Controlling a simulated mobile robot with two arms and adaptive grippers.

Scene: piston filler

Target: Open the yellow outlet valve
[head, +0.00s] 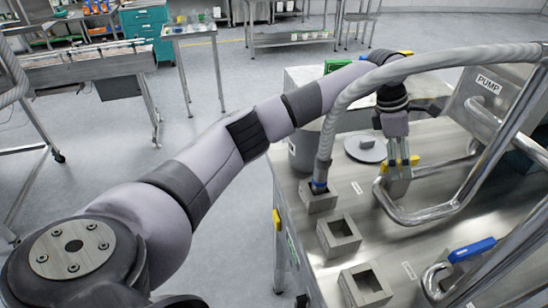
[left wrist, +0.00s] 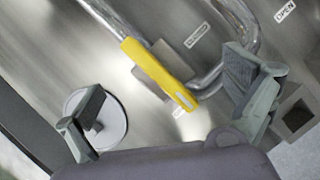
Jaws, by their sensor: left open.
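The yellow outlet valve handle (left wrist: 160,75) lies diagonally across the middle of the left wrist view, beside bent steel pipe. In the head view its yellow ends show on both sides of my left gripper (head: 398,172), one end (head: 414,161) to the right. The gripper points down over the handle. In the left wrist view my left gripper (left wrist: 168,88) is open, one finger at each side, with the handle between them in the picture. I cannot tell whether a finger touches it. My right gripper is in neither view.
A blue valve handle (head: 472,250) sits at the lower right. A grey hose (head: 345,105) arches near my left arm and ends at a square socket (head: 319,196). Other open sockets (head: 339,235) and curved steel pipe (head: 440,212) crowd the machine top. A round lid (head: 366,148) lies behind.

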